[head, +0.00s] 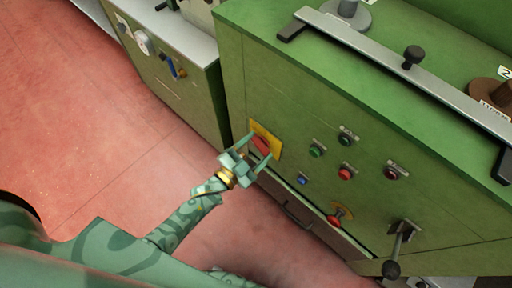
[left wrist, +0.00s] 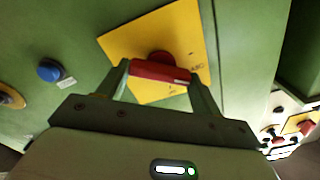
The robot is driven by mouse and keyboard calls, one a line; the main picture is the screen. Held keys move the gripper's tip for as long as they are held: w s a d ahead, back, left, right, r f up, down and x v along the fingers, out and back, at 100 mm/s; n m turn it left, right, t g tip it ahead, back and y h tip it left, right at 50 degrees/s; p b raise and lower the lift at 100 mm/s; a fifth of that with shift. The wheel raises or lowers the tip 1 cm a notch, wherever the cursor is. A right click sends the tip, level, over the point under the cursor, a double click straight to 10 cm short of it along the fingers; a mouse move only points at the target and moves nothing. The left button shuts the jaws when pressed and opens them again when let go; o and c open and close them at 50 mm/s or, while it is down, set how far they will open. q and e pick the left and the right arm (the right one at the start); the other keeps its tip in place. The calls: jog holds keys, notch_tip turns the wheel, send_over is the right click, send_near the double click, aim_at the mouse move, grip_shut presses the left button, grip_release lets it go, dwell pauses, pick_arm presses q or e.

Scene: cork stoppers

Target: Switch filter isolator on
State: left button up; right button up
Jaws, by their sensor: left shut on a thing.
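A red rotary handle (head: 262,146) sits on a yellow plate (head: 273,139) on the front of the green cabinet. Its label is too small to read. My left gripper (head: 260,148) reaches it from the front and is shut on the handle, one finger at each end. In the left wrist view the red handle (left wrist: 160,72) lies across between the two fingertips, with its round red hub behind it on the yellow plate (left wrist: 128,42). My right gripper is in neither view.
Green, red and dark red buttons (head: 345,173), a blue button (head: 302,179) and a red knob (head: 340,215) are right of the plate. A black-knobbed lever (head: 393,265) juts out lower right. A second cabinet (head: 180,100) stands left. Pink floor (head: 70,120) is open at left.

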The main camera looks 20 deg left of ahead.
pick_arm(q)
jog(key=m, duration=0.2)
jog(key=m+b, duration=0.1)
jog(key=m, duration=0.1)
jog(key=shift+f+m, duration=0.2)
jog(key=shift+m, duration=0.1)
jog(key=m+b, duration=0.1)
jog(key=m, duration=0.2)
jog(key=shift+s+f+m, duration=0.1)
jog(key=shift+m, duration=0.2)
jog(key=shift+m+b, duration=0.4)
jog(key=shift+m, duration=1.2)
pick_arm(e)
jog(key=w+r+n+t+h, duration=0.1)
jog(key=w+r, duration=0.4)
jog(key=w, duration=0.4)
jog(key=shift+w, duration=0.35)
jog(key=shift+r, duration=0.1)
pick_arm(q)
jog(key=o, duration=1)
